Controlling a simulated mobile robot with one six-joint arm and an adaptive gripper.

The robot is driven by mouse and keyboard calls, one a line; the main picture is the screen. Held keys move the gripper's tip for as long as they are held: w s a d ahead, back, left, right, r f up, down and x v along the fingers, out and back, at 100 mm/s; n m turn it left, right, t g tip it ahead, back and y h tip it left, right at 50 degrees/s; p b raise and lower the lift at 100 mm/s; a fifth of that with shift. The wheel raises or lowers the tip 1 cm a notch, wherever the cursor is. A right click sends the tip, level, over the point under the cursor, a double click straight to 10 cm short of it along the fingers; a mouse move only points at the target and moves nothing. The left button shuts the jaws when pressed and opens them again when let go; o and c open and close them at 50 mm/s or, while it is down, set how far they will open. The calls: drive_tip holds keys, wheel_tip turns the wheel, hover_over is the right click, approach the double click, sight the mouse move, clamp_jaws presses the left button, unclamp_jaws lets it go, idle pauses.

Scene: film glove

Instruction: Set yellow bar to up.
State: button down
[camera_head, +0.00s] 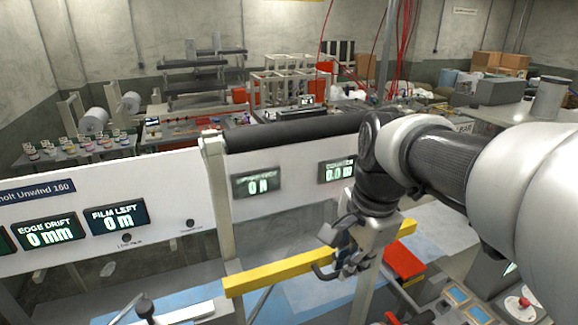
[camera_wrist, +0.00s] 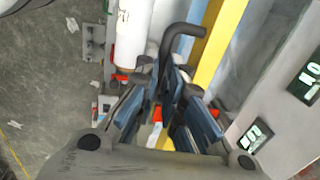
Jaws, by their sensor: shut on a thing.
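The yellow bar (camera_head: 268,274) runs in front of the machine in the head view, rising slightly toward the right. It also shows in the wrist view (camera_wrist: 219,45) as a yellow strip. A dark bent handle (camera_wrist: 183,34) stands at the bar and reaches down between my fingers. My gripper (camera_head: 349,264) is at the right part of the bar, shut on the handle. In the wrist view, my gripper's blue-grey fingers (camera_wrist: 172,98) are on either side of it. The fingers hide the handle's lower part.
A white panel with displays (camera_head: 119,219) stands behind the bar, with a dark roller (camera_head: 290,133) above. A post (camera_head: 219,195) rises near the bar's left end. A red box (camera_head: 404,262) and a control console (camera_head: 468,303) are at the right.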

wheel_tip(320, 180, up, 8)
drive_tip(key=p, duration=0.4)
drive_tip(key=shift+p, duration=0.4)
drive_tip(key=c, duration=2.3)
unclamp_jaws()
drive_tip(key=shift+f, duration=0.3)
drive_tip(key=o, duration=0.6)
drive_tip(key=r, duration=0.4)
drive_tip(key=s+r, duration=0.1)
drive_tip(key=r, duration=0.2)
drive_tip(key=s+r, duration=0.1)
drive_tip(key=r, duration=0.3)
drive_tip(key=shift+d+r, duration=0.35)
drive_tip(key=shift+f, duration=0.1)
drive_tip(key=s+f+n+t+b, duration=0.1)
drive_tip(key=s+f+n+b, duration=0.3)
drive_tip(key=f+b, duration=0.4)
drive_tip(key=s+f+n+t+b, duration=0.1)
drive_tip(key=s+f+n+b, duration=0.4)
drive_tip(key=f, duration=1.5)
drive_tip(key=s+f+n+t+b, duration=0.1)
drive_tip(key=s+f+n+b, duration=0.3)
drive_tip(key=f+b, duration=0.8)
drive_tip(key=shift+s+a+f+n+h+b, duration=0.2)
drive_tip(key=shift+f+n, duration=0.1)
drive_tip(key=shift+f, duration=0.25)
drive_tip(key=shift+s+a+f+n+h+b, duration=0.1)
drive_tip(key=shift+s+a+f+n, duration=0.15)
drive_tip(key=shift+f, duration=0.3)
